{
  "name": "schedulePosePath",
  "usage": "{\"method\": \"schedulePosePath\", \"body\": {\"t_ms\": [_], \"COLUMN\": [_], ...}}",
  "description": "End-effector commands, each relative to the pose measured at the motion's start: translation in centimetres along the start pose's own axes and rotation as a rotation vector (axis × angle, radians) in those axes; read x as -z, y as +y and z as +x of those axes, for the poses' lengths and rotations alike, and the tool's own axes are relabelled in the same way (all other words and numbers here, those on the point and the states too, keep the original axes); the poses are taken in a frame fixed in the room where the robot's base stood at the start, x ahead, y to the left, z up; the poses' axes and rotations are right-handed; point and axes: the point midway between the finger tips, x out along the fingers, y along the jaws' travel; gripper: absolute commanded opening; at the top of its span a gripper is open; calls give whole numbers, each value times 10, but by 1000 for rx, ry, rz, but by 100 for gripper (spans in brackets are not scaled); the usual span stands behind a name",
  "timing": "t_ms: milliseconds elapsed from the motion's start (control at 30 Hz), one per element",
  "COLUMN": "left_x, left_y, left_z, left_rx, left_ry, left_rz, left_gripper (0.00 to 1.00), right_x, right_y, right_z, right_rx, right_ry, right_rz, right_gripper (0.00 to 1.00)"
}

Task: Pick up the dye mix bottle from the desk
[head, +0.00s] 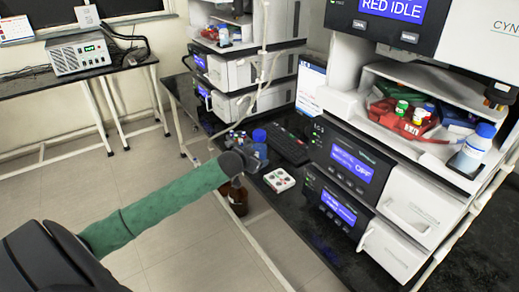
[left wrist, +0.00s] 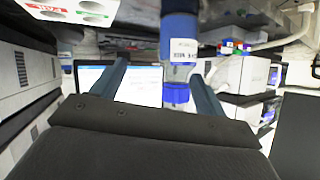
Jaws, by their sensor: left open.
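A blue bottle with a blue cap (head: 259,145), likely the dye mix bottle, stands near the front edge of the black desk (head: 264,170). My left gripper (head: 238,160) is beside it, just left in the head view, and partly covers it. In the left wrist view the blue bottle (left wrist: 181,28) appears upside down, with a white label and its blue cap lower in the picture. The open fingers of my left gripper (left wrist: 160,70) lie either side of it, the bottle nearer the right finger. I cannot tell whether they touch. My right gripper is not in view.
Small vials (head: 235,138) stand close behind the gripper. A white tray with coloured spots (head: 279,180) and a keyboard (head: 288,146) lie to the right. Instruments (head: 345,160) crowd the right side. A brown bottle (head: 237,199) is below the gripper. Another blue-capped bottle (head: 472,147) stands at far right.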

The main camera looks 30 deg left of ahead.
Motion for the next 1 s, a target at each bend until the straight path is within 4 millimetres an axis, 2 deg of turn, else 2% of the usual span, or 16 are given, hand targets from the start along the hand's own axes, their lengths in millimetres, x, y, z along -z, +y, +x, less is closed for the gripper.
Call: {"method": "schedulePosePath", "body": {"t_ms": [33,100,300,467,700,833,1000], "left_x": [12,27,48,53,56,58,61], "left_y": [-14,-26,-45,-47,-46,-46,-46], "left_z": [6,12,18,26,43,48,62], "left_rx": [-12,-34,-74,-79,-79,-79,-78], "left_ry": [44,100,181,191,190,190,189], "left_rz": [-35,-84,-161,-171,-169,-169,-169], "left_gripper": [74,74,74,74,74,74,74], "right_x": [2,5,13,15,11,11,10], "right_y": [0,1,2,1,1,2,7], "right_z": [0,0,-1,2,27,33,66], "right_rx": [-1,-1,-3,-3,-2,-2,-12], "right_ry": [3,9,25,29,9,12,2], "right_rz": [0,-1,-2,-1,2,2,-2], "right_gripper": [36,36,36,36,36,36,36]}}
